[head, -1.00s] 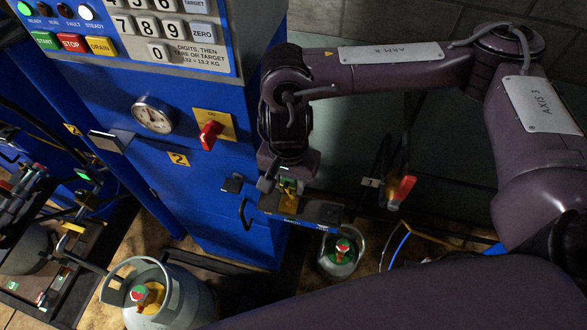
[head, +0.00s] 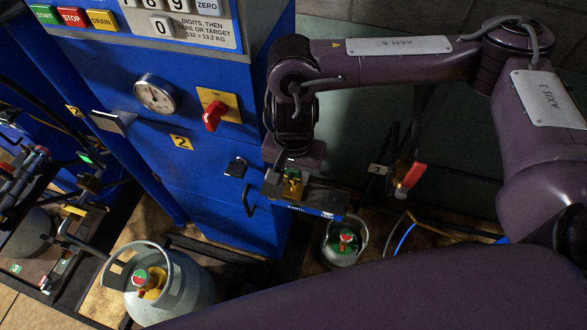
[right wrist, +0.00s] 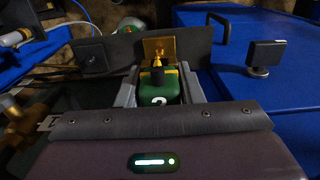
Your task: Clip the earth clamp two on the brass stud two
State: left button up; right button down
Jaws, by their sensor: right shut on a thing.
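My right gripper (head: 292,174) is shut on the green earth clamp two (right wrist: 160,92), which bears a white 2. In the right wrist view its grey fingers stand on both sides of the clamp. The clamp's brass-coloured tip is right in front of an upright brass plate (right wrist: 158,47) on a dark strip. In the head view the clamp's green shows just above brass. The stud itself is hard to tell from the clamp's tip, so I cannot tell whether they are joined. My left gripper is not in view.
The blue scale cabinet (head: 220,205) with gauge (head: 156,95) and red switch (head: 214,115) stands left of the gripper. A grey gas cylinder (head: 190,282) stands at front left. A smaller cylinder (head: 343,253) stands below the gripper. Hoses lie right of it.

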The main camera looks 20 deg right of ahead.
aim_at(294, 187)
jog(key=shift+f+b, duration=1.05)
jog(key=shift+f, duration=0.6)
dwell(1.0)
jog(key=shift+f+b, duration=0.6)
jog(key=shift+b, duration=0.25)
jog(key=c, duration=0.9)
grip_release()
jog(key=shift+r, duration=3.95)
